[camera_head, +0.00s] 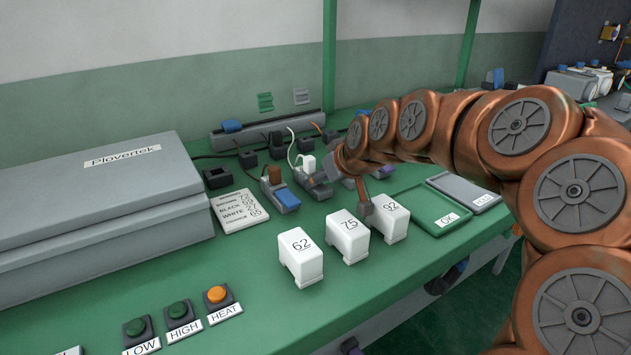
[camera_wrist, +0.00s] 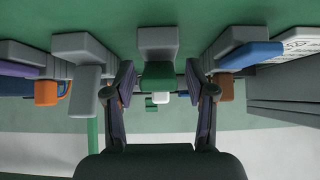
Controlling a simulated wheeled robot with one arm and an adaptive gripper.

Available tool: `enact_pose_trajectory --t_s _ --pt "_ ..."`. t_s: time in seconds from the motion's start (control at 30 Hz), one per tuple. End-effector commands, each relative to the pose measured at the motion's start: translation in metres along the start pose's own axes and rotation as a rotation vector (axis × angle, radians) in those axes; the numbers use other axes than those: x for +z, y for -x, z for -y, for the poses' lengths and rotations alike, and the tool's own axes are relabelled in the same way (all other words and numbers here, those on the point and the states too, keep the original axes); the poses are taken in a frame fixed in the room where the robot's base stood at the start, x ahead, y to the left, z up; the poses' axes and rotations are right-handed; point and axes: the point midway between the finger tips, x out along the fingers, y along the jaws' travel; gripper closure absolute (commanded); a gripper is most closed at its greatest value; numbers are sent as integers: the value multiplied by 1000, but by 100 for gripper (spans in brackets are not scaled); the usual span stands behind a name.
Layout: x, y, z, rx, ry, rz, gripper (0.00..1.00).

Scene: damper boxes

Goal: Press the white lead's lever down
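The white lead (camera_head: 291,143) comes down to a white plug (camera_head: 307,164) on a grey terminal in the row on the green bench. In the wrist view a small white piece (camera_wrist: 160,98) shows beyond a green lever-like block (camera_wrist: 158,76) in front of a grey body (camera_wrist: 158,40). My gripper (camera_wrist: 162,95) is open and empty, with one finger on each side of that block and a visible gap to both. In the head view my gripper (camera_head: 326,180) is at the white-plug terminal and partly hides it, so the lever's angle is unclear.
Neighbouring terminals stand close: one with a blue lever (camera_head: 287,199) and brown plug (camera_head: 274,174), one with a grey lever (camera_wrist: 86,78), one with a purple lever (camera_wrist: 18,69). White blocks marked 62 (camera_head: 301,261), 75 (camera_head: 348,238) and 92 (camera_head: 389,221) stand in front.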

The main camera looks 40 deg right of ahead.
Motion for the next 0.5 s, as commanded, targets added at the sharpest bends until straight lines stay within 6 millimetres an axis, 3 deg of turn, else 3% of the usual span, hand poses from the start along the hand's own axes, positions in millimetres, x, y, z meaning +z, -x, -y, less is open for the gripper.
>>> enact_pose_trajectory --t_s 0.33,0.5 --pt "-1 2 -1 2 0 -3 42" --pt "-2 12 -1 3 0 -4 42"
